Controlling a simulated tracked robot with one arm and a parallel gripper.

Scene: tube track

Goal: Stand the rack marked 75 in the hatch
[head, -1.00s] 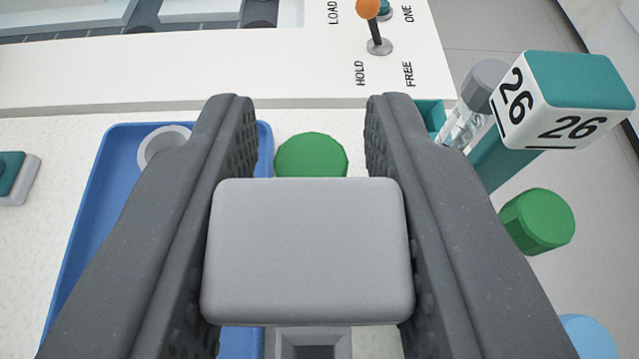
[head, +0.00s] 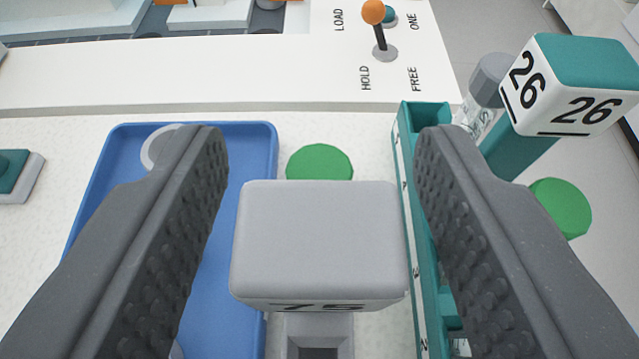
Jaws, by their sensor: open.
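The rack marked 75 shows as a grey block (head: 318,240), with the top of its number on the near face. A grey part with a dark square recess shows below it. My gripper (head: 318,165) is open, with one finger on each side of the block and a gap on both sides. The rest of this rack is mostly hidden below the block. The hatch cannot be told for sure; an opening (head: 150,22) in the white machine at the upper left shows grey and orange parts.
A teal rack (head: 408,150) with a block marked 26 (head: 575,85) stands close on the right, partly behind my right finger. A blue tray (head: 262,140) lies left. Green caps (head: 320,162) (head: 560,208) and an orange-knobbed lever (head: 375,12) are beyond.

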